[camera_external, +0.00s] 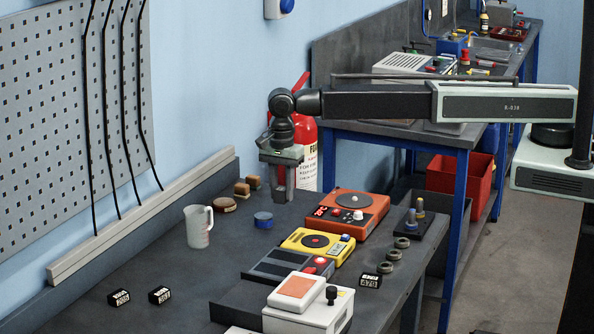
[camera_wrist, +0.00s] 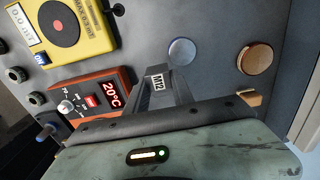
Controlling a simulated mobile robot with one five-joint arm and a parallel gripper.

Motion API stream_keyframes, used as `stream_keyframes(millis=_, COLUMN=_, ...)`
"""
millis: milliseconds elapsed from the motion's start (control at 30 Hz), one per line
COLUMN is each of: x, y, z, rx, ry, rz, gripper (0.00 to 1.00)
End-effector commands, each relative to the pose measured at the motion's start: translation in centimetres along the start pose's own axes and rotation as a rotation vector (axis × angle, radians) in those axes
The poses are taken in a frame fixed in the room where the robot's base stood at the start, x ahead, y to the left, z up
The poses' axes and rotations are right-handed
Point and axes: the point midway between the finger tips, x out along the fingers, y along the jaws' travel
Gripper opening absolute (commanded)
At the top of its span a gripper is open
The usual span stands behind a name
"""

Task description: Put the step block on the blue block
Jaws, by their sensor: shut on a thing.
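My gripper (camera_external: 284,194) is upright above the back of the bench. It is shut on a small dark block with a white label (camera_wrist: 157,82), mostly hidden by the fingers; I cannot tell its full shape. A round, flat blue piece (camera_external: 263,220) rests on the bench, below and left of the gripper in the external view; it also shows in the wrist view (camera_wrist: 182,52), apart from the jaws. Small brown wooden pieces (camera_external: 254,182) sit left of the gripper near the wall; their stepped outline is too small to be sure of.
A brown disc (camera_external: 223,205) and a measuring jug (camera_external: 198,227) stand left. An orange hotplate (camera_external: 355,212) and a yellow device (camera_external: 316,243) stand right. Black labelled blocks (camera_external: 119,298) lie at front left. A fire extinguisher (camera_external: 304,150) is behind my gripper. Bare bench lies around the blue piece.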

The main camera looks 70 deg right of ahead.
Motion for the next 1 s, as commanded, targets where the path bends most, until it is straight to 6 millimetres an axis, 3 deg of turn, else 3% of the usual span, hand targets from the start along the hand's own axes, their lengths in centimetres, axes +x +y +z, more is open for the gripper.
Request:
stream_keyframes(millis=33, x=0.3, y=-1.8, z=0.9, rx=0.0, ry=0.0, rz=0.0, gripper=0.0)
stream_keyframes(millis=200, x=0.4, y=-3.9, z=1.9, rx=0.0, ry=0.0, rz=0.0, gripper=0.0)
stream_keyframes(millis=467, x=0.5, y=-4.9, z=2.4, rx=0.0, ry=0.0, rz=0.0, gripper=0.0)
stream_keyframes(millis=667, x=4.4, y=-4.7, z=2.3, rx=0.0, ry=0.0, rz=0.0, gripper=0.0)
stream_keyframes(millis=1000, x=4.3, y=-4.7, z=2.3, rx=0.0, ry=0.0, rz=0.0, gripper=0.0)
